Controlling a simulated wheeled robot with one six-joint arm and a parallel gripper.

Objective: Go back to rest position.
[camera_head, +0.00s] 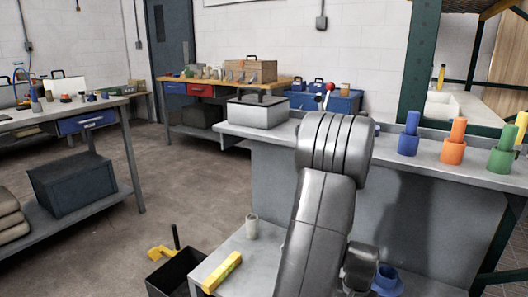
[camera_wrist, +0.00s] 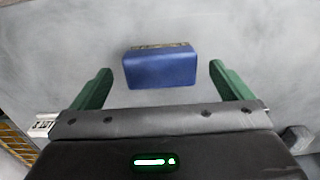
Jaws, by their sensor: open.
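My gripper (camera_wrist: 160,72) shows in the wrist view with its two green fingers spread wide apart. A blue block (camera_wrist: 160,69) lies on a grey surface (camera_wrist: 240,35) between and beyond the fingertips. Neither finger appears to touch the block, and nothing is held. How far the block is below the fingers is hard to tell. In the head view my arm rises in the middle of the picture and bends over near the grey bench (camera_head: 405,159). My gripper is hidden there behind the arm.
A lower shelf holds a yellow block (camera_head: 222,272) and a pale cylinder (camera_head: 252,227).

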